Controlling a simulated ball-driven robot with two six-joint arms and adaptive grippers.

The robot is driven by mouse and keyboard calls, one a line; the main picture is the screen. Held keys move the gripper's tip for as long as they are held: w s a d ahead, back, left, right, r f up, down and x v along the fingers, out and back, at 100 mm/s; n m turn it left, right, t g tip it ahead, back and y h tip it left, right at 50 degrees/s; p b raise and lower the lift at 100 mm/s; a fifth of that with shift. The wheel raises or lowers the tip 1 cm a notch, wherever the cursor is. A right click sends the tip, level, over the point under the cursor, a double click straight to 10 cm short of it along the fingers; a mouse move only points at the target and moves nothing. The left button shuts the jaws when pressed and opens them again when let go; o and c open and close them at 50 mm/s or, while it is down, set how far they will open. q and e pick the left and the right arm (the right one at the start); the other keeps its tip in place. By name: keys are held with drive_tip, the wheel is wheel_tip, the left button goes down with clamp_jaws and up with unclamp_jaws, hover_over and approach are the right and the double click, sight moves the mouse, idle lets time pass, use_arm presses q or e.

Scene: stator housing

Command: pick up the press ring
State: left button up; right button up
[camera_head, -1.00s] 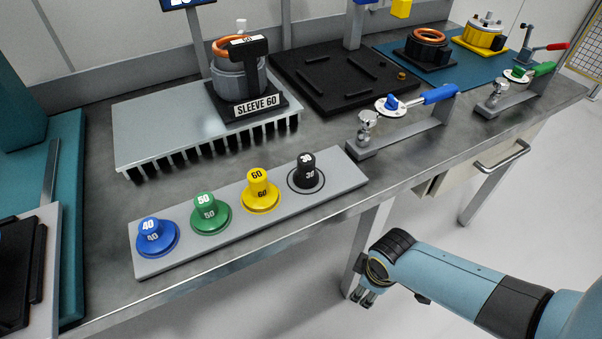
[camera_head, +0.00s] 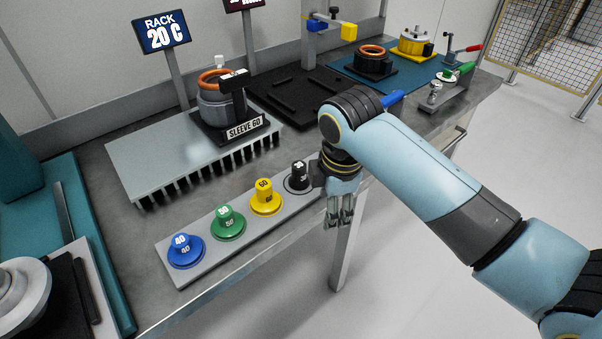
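Several knobbed round pieces with ring-like flanges stand upright in a row on a grey strip (camera_head: 188,277): blue 40 (camera_head: 185,251), green 50 (camera_head: 228,223), yellow 60 (camera_head: 266,198) and black 30 (camera_head: 299,178). No label tells which one is the press ring. My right gripper (camera_head: 340,220) hangs fingers down just right of the black piece, by the strip's right end and the bench's front edge. No piece shows between its fingers; their gap is too small to judge. My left gripper is not in view.
A grey finned rack (camera_head: 150,163) holds a SLEEVE 60 stand (camera_head: 243,130) with a copper-topped housing (camera_head: 213,92). A black tray (camera_head: 300,92) lies behind. My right forearm partly hides a blue-handled clamp (camera_head: 392,99).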

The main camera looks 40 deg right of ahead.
drive_tip(key=w+r+n, duration=0.4)
drive_tip(key=r+n, duration=0.1)
drive_tip(key=r, duration=0.1)
wheel_tip(320, 180, up, 3)
drive_tip(key=n+g, duration=0.1)
drive_tip(key=n, duration=0.6)
hover_over(299, 165)
drive_tip(key=shift+w+a+r+y+p, duration=0.1)
drive_tip(key=shift+a+r+y+p, duration=0.15)
drive_tip(key=shift+p, duration=0.2)
drive_tip(key=shift+d+f+n, duration=0.1)
drive_tip(key=shift+f+n, duration=0.2)
drive_tip(key=shift+n, duration=0.1)
wheel_tip(299, 165, down, 10)
drive_tip(key=shift+d+f, duration=0.1)
drive_tip(key=shift+d, duration=0.05)
clamp_jaws()
